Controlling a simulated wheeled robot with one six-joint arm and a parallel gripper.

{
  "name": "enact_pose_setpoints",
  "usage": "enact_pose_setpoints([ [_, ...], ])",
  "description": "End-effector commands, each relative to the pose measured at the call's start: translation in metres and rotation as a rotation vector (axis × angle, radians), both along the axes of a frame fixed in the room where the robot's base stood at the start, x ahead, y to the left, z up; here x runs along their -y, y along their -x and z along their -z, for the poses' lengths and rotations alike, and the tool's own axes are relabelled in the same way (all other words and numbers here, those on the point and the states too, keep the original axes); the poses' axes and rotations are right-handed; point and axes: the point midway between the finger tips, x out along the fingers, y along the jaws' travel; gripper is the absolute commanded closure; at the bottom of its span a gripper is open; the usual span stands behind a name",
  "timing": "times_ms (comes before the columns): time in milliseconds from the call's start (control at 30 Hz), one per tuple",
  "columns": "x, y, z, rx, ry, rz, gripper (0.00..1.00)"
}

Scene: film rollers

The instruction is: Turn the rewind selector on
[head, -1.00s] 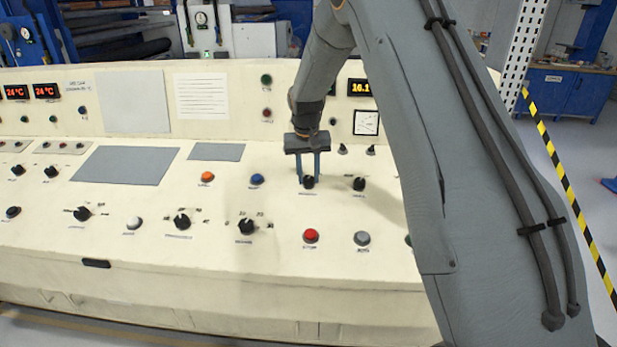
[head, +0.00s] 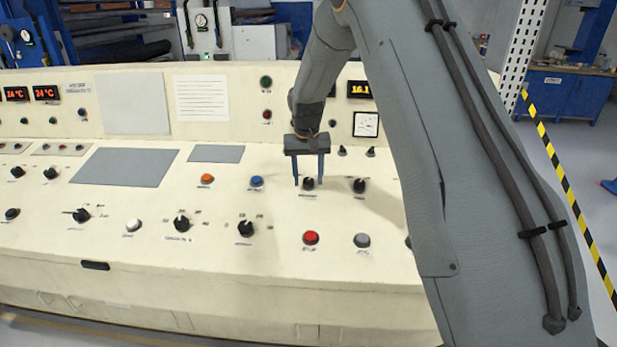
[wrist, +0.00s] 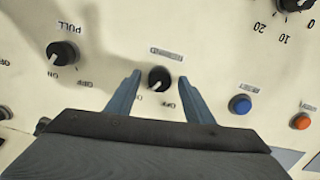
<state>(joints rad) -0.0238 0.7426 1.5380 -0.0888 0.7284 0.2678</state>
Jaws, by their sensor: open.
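The rewind selector is a small black rotary knob (head: 308,184) on the sloping cream console, left of a similar black knob (head: 359,186). In the wrist view the selector (wrist: 159,79) shows between the fingertips, with ON and OFF printed beside it and a label that is hard to read. I cannot tell for sure which mark its pointer faces. My gripper (head: 308,181) is open and points down, one blue-grey finger on each side of the knob. In the wrist view the fingers of my gripper (wrist: 159,82) show gaps to the knob on both sides.
A blue button (head: 257,181) and an orange button (head: 207,180) lie left of the selector. A red button (head: 311,237) and a grey button (head: 362,240) lie nearer the front edge. The knob labelled PULL (wrist: 63,52) is close beside the gripper.

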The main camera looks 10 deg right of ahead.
Motion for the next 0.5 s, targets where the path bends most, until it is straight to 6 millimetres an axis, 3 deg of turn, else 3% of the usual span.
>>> enact_pose_setpoints([
  [167, -0.001, 0.0, -0.012, 0.003, 0.0, 0.0, 0.52],
  [500, -0.004, 0.008, -0.063, 0.003, 0.0, 0.0, 0.52],
])
